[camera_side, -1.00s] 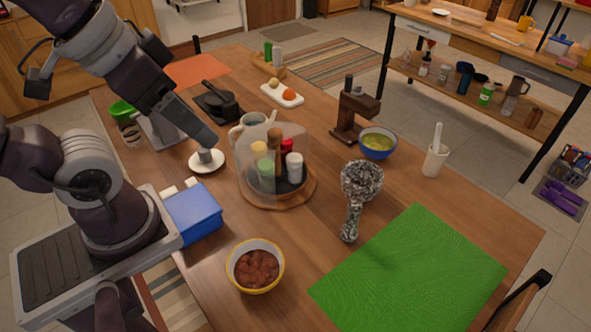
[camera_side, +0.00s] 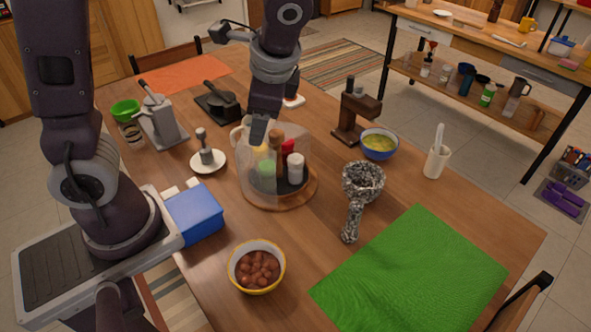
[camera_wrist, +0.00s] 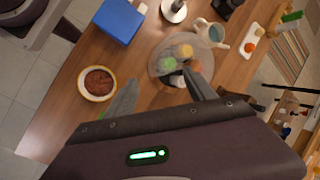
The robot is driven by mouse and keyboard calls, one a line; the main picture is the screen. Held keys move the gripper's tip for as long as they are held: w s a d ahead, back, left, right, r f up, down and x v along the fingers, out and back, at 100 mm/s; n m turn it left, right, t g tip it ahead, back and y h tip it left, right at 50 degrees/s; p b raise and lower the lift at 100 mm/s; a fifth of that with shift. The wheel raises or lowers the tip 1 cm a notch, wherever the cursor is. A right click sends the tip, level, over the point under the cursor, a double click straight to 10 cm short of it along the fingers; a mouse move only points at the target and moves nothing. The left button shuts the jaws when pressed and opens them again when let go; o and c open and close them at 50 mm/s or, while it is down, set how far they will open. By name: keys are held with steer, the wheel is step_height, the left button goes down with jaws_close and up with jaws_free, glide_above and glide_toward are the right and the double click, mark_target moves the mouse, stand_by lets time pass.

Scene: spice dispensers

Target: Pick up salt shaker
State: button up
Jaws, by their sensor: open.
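A white shaker (camera_side: 296,167), likely the salt, stands upright on the round wooden turntable (camera_side: 288,203) under a clear cover. Beside it are a red-topped container (camera_side: 287,148), a wooden mill (camera_side: 276,147) and a green container (camera_side: 266,170). My gripper (camera_side: 258,134) is at the cover's upper left, pointing down and holding nothing. In the wrist view my gripper (camera_wrist: 158,88) has its fingers spread, with the turntable (camera_wrist: 159,80) beyond the right finger.
A blue box (camera_side: 194,213) and a bowl of brown food (camera_side: 257,267) stand at front left. A speckled ladle-like object (camera_side: 361,185) lies to the turntable's right. The green mat (camera_side: 410,268) is clear.

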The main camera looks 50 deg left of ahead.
steer(key=w+f+m+y, duration=0.45)
steer(key=w+f, duration=0.25)
steer(key=f, duration=0.2)
steer(key=m+t+y, duration=0.3)
steer(key=m+y, duration=0.1)
steer(key=m, duration=0.4)
glide_toward(299, 165)
steer(key=shift+h, duration=0.25)
steer(key=x, duration=0.2)
steer(key=r+x, duration=0.1)
steer(key=x, duration=0.1)
steer(key=shift+w+a+f, duration=0.1)
steer(key=shift+a+f, duration=0.05)
steer(key=shift+a, duration=0.25)
steer(key=shift+m, duration=0.25)
steer(key=x, duration=0.7)
steer(key=shift+f, duration=0.35)
jaws_close()
steer(key=shift+r, duration=0.15)
